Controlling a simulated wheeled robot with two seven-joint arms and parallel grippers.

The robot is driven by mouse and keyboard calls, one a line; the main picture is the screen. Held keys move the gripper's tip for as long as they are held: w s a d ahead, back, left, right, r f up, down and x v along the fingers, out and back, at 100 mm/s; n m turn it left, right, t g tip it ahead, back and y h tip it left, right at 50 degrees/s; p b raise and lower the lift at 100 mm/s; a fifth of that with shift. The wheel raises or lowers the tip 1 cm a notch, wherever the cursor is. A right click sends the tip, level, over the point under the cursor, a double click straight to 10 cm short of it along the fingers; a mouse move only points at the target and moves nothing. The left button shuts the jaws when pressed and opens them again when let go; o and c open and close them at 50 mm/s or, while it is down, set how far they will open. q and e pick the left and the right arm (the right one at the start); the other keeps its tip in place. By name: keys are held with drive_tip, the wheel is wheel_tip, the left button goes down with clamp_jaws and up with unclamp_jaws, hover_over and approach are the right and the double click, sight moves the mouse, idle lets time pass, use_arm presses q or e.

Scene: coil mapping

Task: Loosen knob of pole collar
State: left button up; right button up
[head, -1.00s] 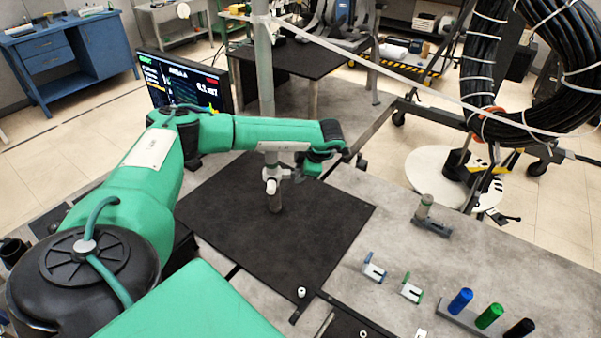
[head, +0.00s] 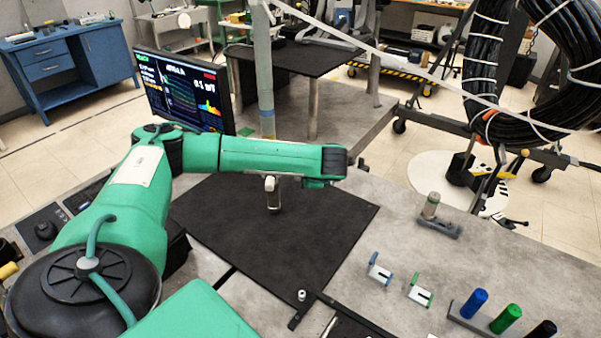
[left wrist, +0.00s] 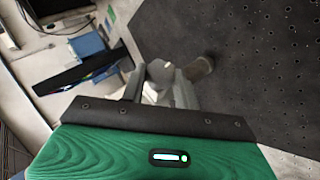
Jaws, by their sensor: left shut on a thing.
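The grey pole (head: 263,70) stands upright at the back of the black mat. Its lower end shows under my left forearm, with a small whitish part of the collar (head: 271,184) there. The forearm hides most of the collar in the head view. In the left wrist view my left gripper (left wrist: 160,95) has its two fingers close on either side of a pale knob (left wrist: 157,71). It is shut on the knob. The rounded grey end of the pole (left wrist: 199,68) is just right of the fingers. My right gripper is not in view.
The black perforated mat (head: 310,235) is mostly bare. A monitor (head: 185,90) stands behind my left arm. At right are a small stand with a cylinder (head: 432,208), two small brackets (head: 379,270), and blue, green and black cylinders (head: 505,319).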

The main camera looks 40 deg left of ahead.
use_arm(q)
drive_tip(key=o, duration=1)
drive_tip(key=shift+b+v, duration=0.4)
drive_tip(key=shift+v, duration=6.55)
